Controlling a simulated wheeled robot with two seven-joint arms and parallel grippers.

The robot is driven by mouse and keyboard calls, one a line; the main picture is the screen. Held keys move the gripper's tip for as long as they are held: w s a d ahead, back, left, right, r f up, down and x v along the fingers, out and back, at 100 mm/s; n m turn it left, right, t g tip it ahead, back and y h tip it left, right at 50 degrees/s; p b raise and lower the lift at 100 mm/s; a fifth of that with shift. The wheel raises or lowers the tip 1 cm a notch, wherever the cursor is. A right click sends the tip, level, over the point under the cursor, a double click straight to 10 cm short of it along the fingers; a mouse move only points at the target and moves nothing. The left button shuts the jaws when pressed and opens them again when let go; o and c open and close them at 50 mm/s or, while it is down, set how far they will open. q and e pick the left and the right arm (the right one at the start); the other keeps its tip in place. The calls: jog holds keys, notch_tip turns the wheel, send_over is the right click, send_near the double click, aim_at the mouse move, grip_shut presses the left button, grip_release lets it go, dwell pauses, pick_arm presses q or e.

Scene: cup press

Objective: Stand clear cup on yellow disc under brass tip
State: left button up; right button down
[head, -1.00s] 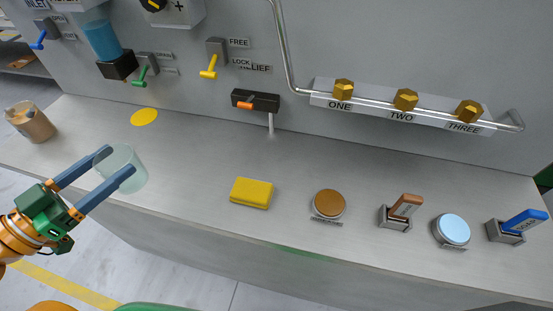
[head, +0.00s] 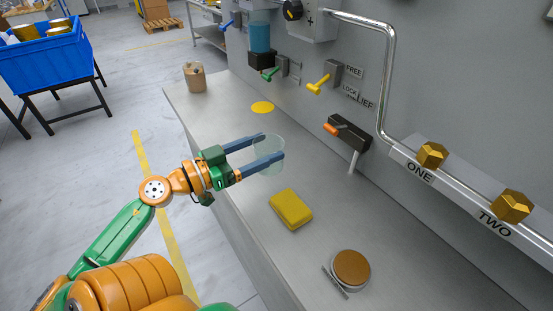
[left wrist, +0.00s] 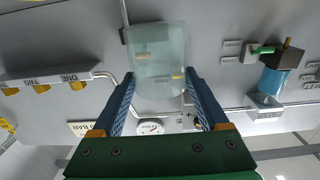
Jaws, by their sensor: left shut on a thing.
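The clear cup (head: 270,163) is held between the two blue fingers of my left gripper (head: 274,146), and it looks roughly upright. In the left wrist view the cup (left wrist: 157,50) fills the space between the fingers (left wrist: 162,84). The yellow disc (head: 262,107) lies bare on the counter, beyond the cup towards the wall. A black block (head: 262,60) under a blue cylinder (head: 260,38) is on the wall behind the disc. In the left wrist view a small brass tip (left wrist: 287,41) shows on that block. My right gripper is not in view.
A tan cup (head: 195,77) stands at the far left end. Green (head: 270,74) and yellow (head: 319,85) levers stick out from the wall.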

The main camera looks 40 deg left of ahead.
aim_at(273, 169)
pick_arm(q)
jog(key=shift+w+d+f, duration=0.25)
jog(key=shift+w+f, duration=0.15)
jog(key=shift+f, duration=0.25)
jog(key=shift+w+d+f, duration=0.25)
jog(key=shift+w+f, duration=0.1)
jog(key=shift+f, duration=0.25)
jog(key=f+b, duration=0.3)
jog(key=f, duration=0.1)
jog(key=shift+w+d, duration=0.2)
jog(key=shift+w, duration=0.05)
jog(key=shift+r, duration=0.15)
jog(key=o, duration=1.2)
